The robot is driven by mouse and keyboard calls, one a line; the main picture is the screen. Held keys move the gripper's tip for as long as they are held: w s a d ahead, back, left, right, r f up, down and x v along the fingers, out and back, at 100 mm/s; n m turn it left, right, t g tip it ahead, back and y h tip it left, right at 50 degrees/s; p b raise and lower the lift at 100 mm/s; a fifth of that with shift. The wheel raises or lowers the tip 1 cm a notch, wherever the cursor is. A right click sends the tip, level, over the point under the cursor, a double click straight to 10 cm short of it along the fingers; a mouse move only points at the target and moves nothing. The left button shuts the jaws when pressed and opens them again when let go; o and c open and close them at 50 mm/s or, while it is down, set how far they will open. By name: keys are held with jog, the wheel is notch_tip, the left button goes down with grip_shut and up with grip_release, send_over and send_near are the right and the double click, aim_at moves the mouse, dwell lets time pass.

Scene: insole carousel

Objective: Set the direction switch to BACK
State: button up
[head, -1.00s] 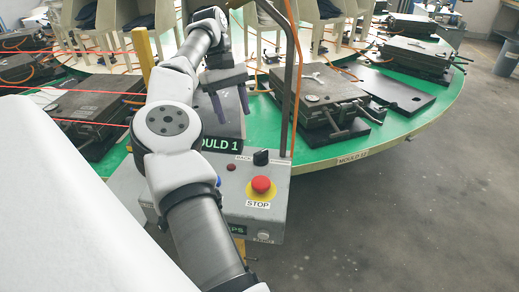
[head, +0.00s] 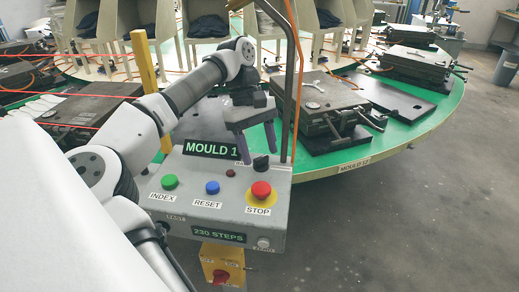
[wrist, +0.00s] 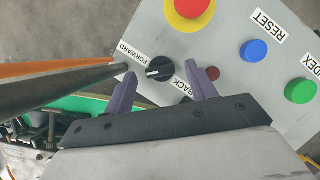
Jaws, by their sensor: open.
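The direction switch (head: 261,164) is a black rotary knob at the back right of the grey control box, behind the red STOP button. In the wrist view the knob (wrist: 160,68) lies between a FORWARD label and a partly hidden BACK label. Its white mark is on the knob's left side in that view, seemingly towards FORWARD. My gripper (head: 259,155) is open, its purple fingers pointing down at the knob. In the wrist view its fingers (wrist: 160,74) appear on either side of the knob, apart from it. Their height over the panel is hard to tell.
The red STOP button (head: 261,190) is close to the knob. A dark red lamp (head: 230,173), blue RESET button (head: 212,187) and green INDEX button (head: 170,182) share the panel. A dark upright pole (head: 291,90) with an orange hose stands beside the switch. The green carousel (head: 410,140) is behind.

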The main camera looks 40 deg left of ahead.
jog(key=shift+d+f, duration=0.25)
jog(key=shift+f, duration=0.25)
jog(key=c, duration=1)
